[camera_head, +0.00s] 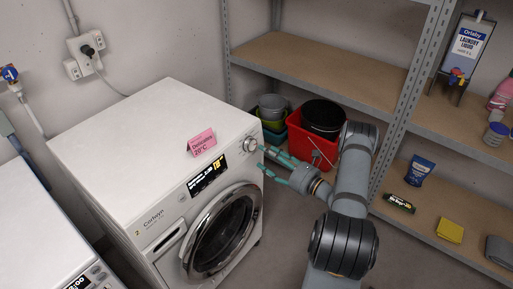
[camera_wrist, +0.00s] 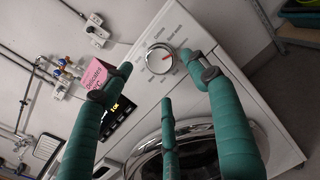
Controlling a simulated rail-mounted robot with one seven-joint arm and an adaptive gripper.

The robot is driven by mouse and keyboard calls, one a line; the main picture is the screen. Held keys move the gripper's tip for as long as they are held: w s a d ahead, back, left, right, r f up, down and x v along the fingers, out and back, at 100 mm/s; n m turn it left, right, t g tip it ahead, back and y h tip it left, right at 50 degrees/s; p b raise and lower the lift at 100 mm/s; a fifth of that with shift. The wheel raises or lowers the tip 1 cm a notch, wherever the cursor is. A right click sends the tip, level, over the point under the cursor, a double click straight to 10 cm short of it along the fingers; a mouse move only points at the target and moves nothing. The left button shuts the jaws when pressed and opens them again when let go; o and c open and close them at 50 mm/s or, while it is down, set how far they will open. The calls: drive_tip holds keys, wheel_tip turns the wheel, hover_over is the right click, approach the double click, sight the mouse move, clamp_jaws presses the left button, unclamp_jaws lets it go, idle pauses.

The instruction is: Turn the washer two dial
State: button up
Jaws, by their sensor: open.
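The white washer marked 2 (camera_head: 135,125) stands in the middle of the head view. Its round silver dial (camera_head: 250,144) is at the top right of the front panel. In the wrist view the dial (camera_wrist: 159,60) is plain to see, with a red mark on its right part and printed labels around it. My gripper (camera_head: 264,160) has teal fingers, spread open and empty, just right of the dial. In the wrist view its fingers (camera_wrist: 160,76) lie left of, right of and below the dial. I cannot tell whether any finger touches the panel.
A pink card (camera_head: 202,142) reading "Delicates 20°C" stands on the washer top. The lit display (camera_head: 207,175) and round door (camera_head: 222,232) are on its front. A red bucket (camera_head: 310,145) and metal shelving (camera_head: 320,62) stand behind. Another white machine (camera_head: 30,235) is at left.

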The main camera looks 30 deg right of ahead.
sight(252, 146)
drive_tip(key=x, duration=0.6)
drive_tip(key=c, duration=0.3)
drive_tip(key=c, duration=0.7)
drive_tip(key=shift+c, duration=0.7)
drive_tip(key=shift+m+p, duration=0.3)
drive_tip(key=shift+m, duration=0.1)
drive_tip(key=m+h, duration=0.1)
drive_tip(key=m, duration=0.2)
drive_tip(key=shift+r, duration=0.1)
drive_tip(key=shift+s+a+m+h+p, duration=0.1)
drive_tip(key=shift+m+h+p, duration=0.35)
drive_tip(key=shift+m, duration=1.35)
